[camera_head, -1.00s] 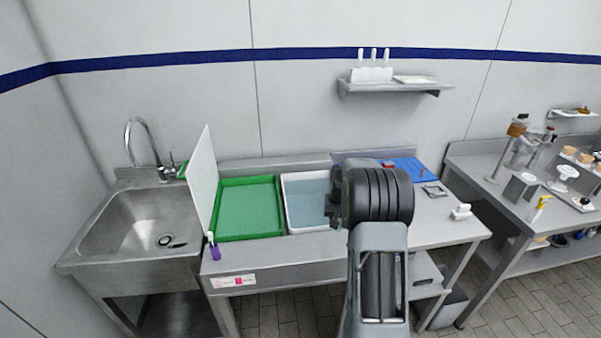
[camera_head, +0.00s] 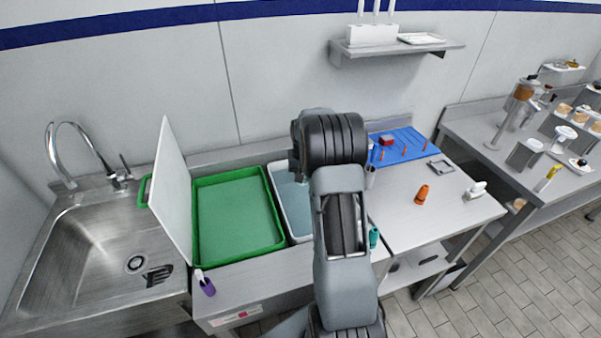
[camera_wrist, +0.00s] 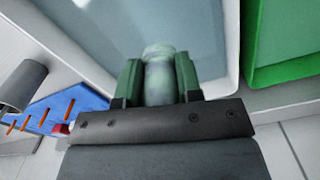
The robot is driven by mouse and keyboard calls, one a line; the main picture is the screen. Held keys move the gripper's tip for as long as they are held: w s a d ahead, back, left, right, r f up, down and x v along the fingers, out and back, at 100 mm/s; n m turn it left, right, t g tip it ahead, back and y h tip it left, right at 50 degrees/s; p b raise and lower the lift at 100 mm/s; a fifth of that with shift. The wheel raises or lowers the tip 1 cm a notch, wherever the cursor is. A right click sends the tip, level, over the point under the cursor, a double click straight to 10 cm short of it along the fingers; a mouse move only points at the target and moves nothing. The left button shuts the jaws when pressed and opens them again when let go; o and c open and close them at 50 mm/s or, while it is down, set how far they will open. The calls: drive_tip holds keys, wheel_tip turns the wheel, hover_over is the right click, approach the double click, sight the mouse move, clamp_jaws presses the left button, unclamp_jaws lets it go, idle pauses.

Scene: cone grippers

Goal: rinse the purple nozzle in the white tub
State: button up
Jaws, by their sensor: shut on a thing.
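The purple nozzle (camera_head: 207,286) with a white tip stands on the front left of the counter, before the green tray. The white tub (camera_head: 281,208) holds greyish-blue water and is partly hidden by my arm in the head view. My gripper (camera_wrist: 158,68) is over the tub, whose rim (camera_wrist: 233,45) shows in the wrist view. Its green fingers are shut on a pale grey-green cylinder (camera_wrist: 160,86), which does not look purple. I cannot tell whether this cylinder touches the water. My arm hides the fingers in the head view.
A green tray (camera_head: 198,225) and an upright white board (camera_head: 171,180) stand left of the tub, then a sink (camera_head: 60,260). An orange nozzle (camera_head: 421,195), a teal nozzle (camera_head: 374,238) and a blue mat (camera_head: 408,139) are to the right.

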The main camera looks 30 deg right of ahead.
drive_tip(key=shift+f+b, duration=4.05)
drive_tip(key=shift+f, duration=2.55)
wheel_tip(320, 180, up, 13)
drive_tip(key=p, duration=0.8)
drive_tip(key=shift+r+p, duration=0.2)
drive_tip(key=shift+p, duration=0.15)
drive_tip(key=shift+r, duration=0.1)
wheel_tip(320, 180, up, 4)
drive_tip(key=p, duration=0.2)
drive_tip(key=shift+p, duration=0.3)
drive_tip(key=shift+s, duration=0.1)
